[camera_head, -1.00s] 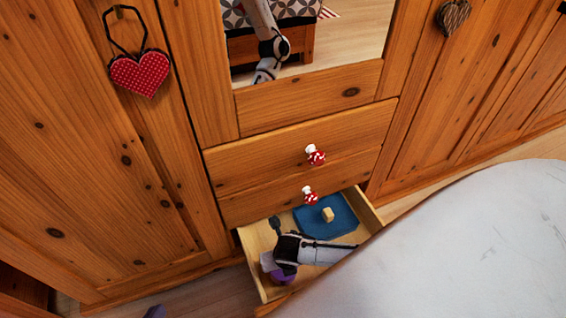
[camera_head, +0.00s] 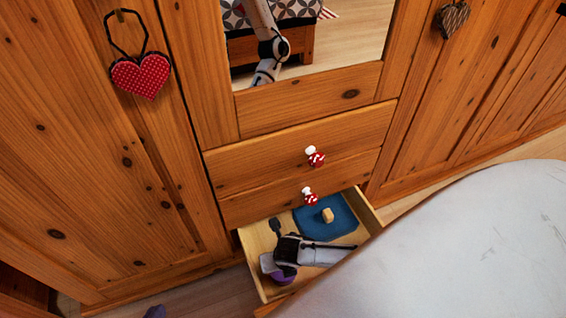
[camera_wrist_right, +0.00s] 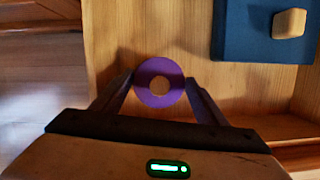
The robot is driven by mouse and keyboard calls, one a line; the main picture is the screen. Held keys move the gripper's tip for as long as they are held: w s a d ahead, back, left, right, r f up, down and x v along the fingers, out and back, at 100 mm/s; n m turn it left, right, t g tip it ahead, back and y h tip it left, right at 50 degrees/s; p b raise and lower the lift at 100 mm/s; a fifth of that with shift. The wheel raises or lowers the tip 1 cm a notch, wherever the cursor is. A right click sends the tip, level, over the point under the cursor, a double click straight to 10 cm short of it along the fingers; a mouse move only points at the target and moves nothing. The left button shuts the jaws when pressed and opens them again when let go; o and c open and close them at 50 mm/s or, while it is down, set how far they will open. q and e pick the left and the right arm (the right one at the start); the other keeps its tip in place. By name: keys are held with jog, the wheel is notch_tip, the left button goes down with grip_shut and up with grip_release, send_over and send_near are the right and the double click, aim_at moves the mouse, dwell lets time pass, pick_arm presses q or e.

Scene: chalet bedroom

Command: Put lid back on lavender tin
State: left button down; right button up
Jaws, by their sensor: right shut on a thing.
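A purple round lid with a pale wood-coloured centre (camera_wrist_right: 160,84) is in the right wrist view, between the fingers of my right gripper (camera_wrist_right: 162,95). The fingers touch its two sides. In the head view this gripper (camera_head: 277,268) is low in the front left of the open drawer, with purple showing below it (camera_head: 283,279). The tin's body cannot be made out apart from this purple part. A small purplish shape (camera_head: 154,312) at the bottom edge is cut off, and I cannot tell what it is. My left gripper's fingers cannot be made out.
The open drawer (camera_head: 371,213) has a low wooden rim. A blue square piece (camera_head: 338,226) with a wooden knob (camera_head: 328,215) lies at its back right. A large pale surface (camera_head: 470,250) fills the lower right.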

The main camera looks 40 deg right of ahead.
dwell(0.6)
dwell(0.3)
jog(key=o, duration=1.5)
jog(key=shift+a, duration=0.1)
